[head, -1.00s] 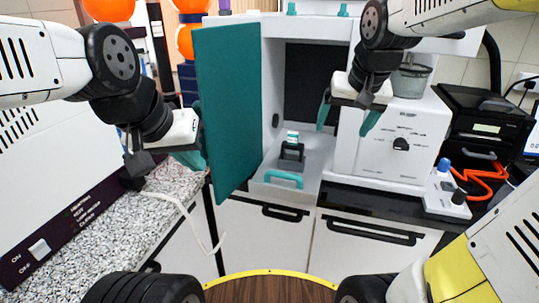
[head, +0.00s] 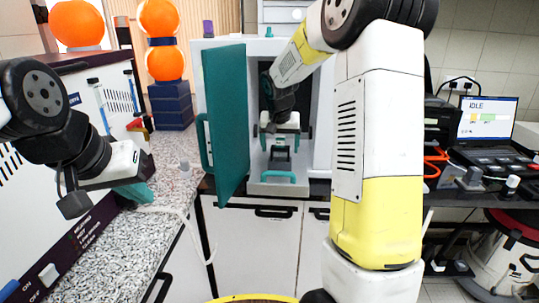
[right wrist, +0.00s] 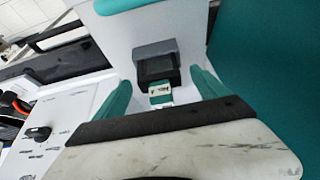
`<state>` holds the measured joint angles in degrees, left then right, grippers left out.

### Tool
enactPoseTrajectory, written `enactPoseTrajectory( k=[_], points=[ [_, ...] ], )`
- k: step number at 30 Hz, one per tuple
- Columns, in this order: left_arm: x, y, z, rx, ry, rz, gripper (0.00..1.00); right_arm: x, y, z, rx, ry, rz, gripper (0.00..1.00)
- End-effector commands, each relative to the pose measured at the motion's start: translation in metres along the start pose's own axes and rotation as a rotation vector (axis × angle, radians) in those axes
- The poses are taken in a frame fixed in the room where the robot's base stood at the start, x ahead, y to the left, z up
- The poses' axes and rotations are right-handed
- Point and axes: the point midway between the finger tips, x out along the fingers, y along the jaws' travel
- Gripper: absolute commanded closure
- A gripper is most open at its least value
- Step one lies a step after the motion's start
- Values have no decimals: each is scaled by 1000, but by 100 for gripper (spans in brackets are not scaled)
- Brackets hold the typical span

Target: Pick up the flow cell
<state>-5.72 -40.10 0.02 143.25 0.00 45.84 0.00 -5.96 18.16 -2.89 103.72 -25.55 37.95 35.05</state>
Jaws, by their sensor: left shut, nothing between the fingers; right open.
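The flow cell (right wrist: 160,93) seems to be the small white and green piece at the dark holder (right wrist: 157,62) in the right wrist view. The holder sits on a pale grey tray (right wrist: 180,22). In the head view the holder (head: 279,154) shows inside the white machine, and the cell is hard to make out under my gripper. My right gripper (right wrist: 162,90) is open, with its teal fingers on either side of the cell and apart from it. It also shows in the head view (head: 280,141). My left gripper (head: 138,192) is shut and empty over the speckled counter.
A teal door (head: 226,120) stands open just left of the machine's chamber. The tray has a teal handle (head: 278,176) at its front. A white instrument with a black knob (right wrist: 38,134) is beside the chamber. A laptop (head: 487,122) stands at the right.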

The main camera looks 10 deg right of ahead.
Motion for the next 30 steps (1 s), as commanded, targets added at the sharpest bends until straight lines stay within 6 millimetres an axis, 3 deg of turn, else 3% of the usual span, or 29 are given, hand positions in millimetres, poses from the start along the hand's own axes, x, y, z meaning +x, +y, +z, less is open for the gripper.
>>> enactPoseTrajectory(
  k=[4, 13, 25, 30],
  points=[
    [0, 0, 0, 0, 0, 0, 100, 20, 0, 0, 1, -1, 0, 16],
    [0, 0, 0, 0, 0, 0, 100, 25, 0, 0, 1, 1, -1, 16],
    [0, 0, 0, 0, 0, 0, 100, 24, 0, 0, 0, 1, -1, 94],
    [0, 0, 0, 0, 0, 0, 100, 24, 0, -1, 0, 2, -1, 94]
  ],
)
